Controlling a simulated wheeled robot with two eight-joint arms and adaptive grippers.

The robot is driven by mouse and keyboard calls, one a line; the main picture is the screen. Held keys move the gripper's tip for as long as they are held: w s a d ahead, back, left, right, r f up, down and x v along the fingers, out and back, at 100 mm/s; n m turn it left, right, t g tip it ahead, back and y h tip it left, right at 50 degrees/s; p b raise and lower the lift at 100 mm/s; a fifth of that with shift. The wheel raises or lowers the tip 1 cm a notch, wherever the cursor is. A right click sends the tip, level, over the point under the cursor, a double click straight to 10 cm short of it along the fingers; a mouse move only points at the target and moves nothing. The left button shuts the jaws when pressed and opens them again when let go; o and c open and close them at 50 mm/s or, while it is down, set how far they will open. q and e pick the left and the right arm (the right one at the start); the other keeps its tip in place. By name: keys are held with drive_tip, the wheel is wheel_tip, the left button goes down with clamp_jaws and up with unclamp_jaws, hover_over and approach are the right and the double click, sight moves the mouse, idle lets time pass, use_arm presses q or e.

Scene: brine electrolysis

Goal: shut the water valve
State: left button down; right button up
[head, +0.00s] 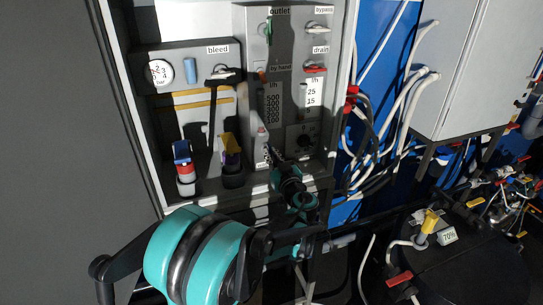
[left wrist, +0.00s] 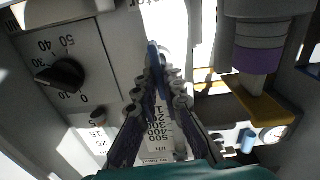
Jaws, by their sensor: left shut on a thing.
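My left gripper (head: 268,156) reaches up to the lower middle of the grey valve panel (head: 243,100) in the head view. In the left wrist view my left gripper (left wrist: 157,88) is shut on a narrow blue handle (left wrist: 154,57), which I take to be the water valve's. The handle stands between the fingertips, and the fingers hide part of it. In the head view the fingers and wrist cover this spot, so the handle's angle is hard to tell. My right gripper is in neither view.
A black dial knob (left wrist: 60,75) sits close beside the fingers. A purple-banded fitting with a yellow bracket (left wrist: 259,98) is on the other side. Higher on the panel are a green outlet handle (head: 269,32) and a red drain handle (head: 315,69). White hoses (head: 408,90) hang at right.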

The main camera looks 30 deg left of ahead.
use_arm(q)
drive_tip(key=shift+m, duration=0.3)
drive_tip(key=shift+w+d+f+m+b, duration=0.15)
drive_tip(key=shift+m+b, duration=0.2)
drive_tip(key=shift+m, duration=2.65)
drive_tip(key=shift+f+m+b, duration=0.1)
drive_tip(key=shift+m+b, duration=0.3)
drive_tip(key=shift+m, duration=2.6)
drive_tip(key=shift+w+d+f+m+b, duration=0.15)
drive_tip(key=shift+m+b, duration=0.2)
drive_tip(key=shift+m, duration=2.65)
drive_tip(key=c, duration=1.6)
unclamp_jaws()
drive_tip(key=shift+c, duration=0.2)
